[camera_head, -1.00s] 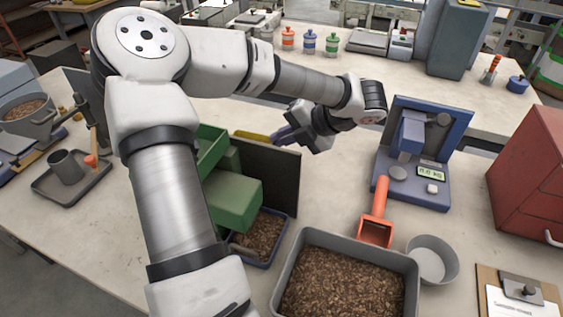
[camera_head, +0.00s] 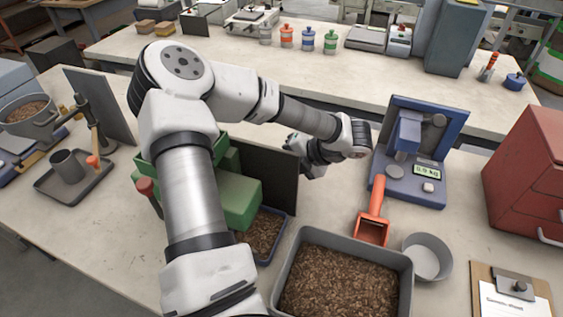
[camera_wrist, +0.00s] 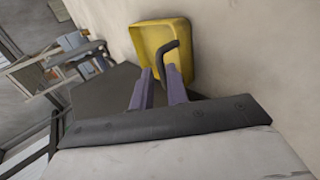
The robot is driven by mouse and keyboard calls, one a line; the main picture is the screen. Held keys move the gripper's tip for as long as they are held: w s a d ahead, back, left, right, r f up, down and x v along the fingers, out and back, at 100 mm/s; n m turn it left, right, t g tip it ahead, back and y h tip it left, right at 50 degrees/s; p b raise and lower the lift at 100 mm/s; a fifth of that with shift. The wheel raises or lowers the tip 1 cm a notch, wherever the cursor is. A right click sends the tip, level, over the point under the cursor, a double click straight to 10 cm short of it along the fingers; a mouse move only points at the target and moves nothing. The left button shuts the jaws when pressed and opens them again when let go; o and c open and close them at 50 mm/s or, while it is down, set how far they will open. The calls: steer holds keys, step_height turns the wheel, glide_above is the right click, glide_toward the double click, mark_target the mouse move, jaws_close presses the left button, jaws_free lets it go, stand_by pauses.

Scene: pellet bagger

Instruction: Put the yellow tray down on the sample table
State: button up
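The yellow tray (camera_wrist: 158,42) shows in the wrist view just beyond the fingertips, in front of a plain beige surface. A dark bent handle (camera_wrist: 163,57) stands out from it, and its lower end runs between the purple fingers. My gripper (camera_wrist: 160,78) appears shut on this handle. The near worktable (camera_head: 335,205) is pale. I cannot tell whether the tray touches a surface.
A dark upright panel (camera_head: 272,172) and a green machine (camera_head: 240,198) stand close to my gripper. A blue scale (camera_head: 415,155), red scoop (camera_head: 373,222) and grey pellet bin (camera_head: 411,262) are to the right. Another long table (camera_head: 310,75) runs behind with several bottles.

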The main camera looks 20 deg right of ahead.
steer(key=shift+o, duration=1.3)
steer(key=b+v, duration=0.4)
steer(key=v, duration=0.8)
steer(key=shift+r, duration=0.15)
